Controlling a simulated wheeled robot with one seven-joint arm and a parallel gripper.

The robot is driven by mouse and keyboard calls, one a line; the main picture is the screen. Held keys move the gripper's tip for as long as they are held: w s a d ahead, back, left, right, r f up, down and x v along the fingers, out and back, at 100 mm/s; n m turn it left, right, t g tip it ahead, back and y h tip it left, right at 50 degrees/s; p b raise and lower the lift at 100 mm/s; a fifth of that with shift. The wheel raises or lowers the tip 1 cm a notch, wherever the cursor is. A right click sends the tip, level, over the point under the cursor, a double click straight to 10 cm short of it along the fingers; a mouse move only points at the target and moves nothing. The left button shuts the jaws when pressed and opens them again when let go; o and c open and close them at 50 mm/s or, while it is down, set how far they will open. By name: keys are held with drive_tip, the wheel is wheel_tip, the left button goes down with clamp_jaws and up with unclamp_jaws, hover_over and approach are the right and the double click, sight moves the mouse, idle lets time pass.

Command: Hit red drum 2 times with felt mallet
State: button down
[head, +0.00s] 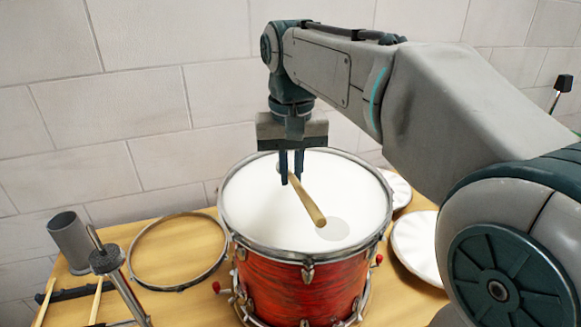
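The red drum (300,290) stands on the wooden bench, with a white head (255,205) inside a metal rim. My gripper (291,178) is above the far half of the drumhead, with its fingers pointing down. It is shut on the wooden handle of a mallet (308,203), which slants toward the near right. The mallet's far end is mostly hidden behind my fingers, so I cannot make out its felt tip. A round grey patch (338,229) shows on the head near the handle's near end. I cannot tell whether the mallet touches the head.
A loose hoop (131,262) lies left of the drum. A grey cup (68,242), a metal stand (124,287) and wooden sticks (97,300) are at far left. White round pads (420,243) lie right of the drum. A tiled wall (130,100) closes the back.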

drive_tip(key=shift+f, duration=0.4)
wheel_tip(320, 180, down, 5)
drive_tip(key=b, duration=0.3)
drive_tip(key=shift+r+b, duration=0.15)
drive_tip(key=shift+b, duration=0.2)
drive_tip(key=shift+r+p, duration=0.45)
drive_tip(key=shift+r, duration=0.05)
wheel_tip(320, 180, up, 6)
drive_tip(key=p, duration=0.5)
drive_tip(key=shift+r+p, duration=0.1)
drive_tip(key=shift+p, duration=0.3)
drive_tip(key=shift+f, duration=0.2)
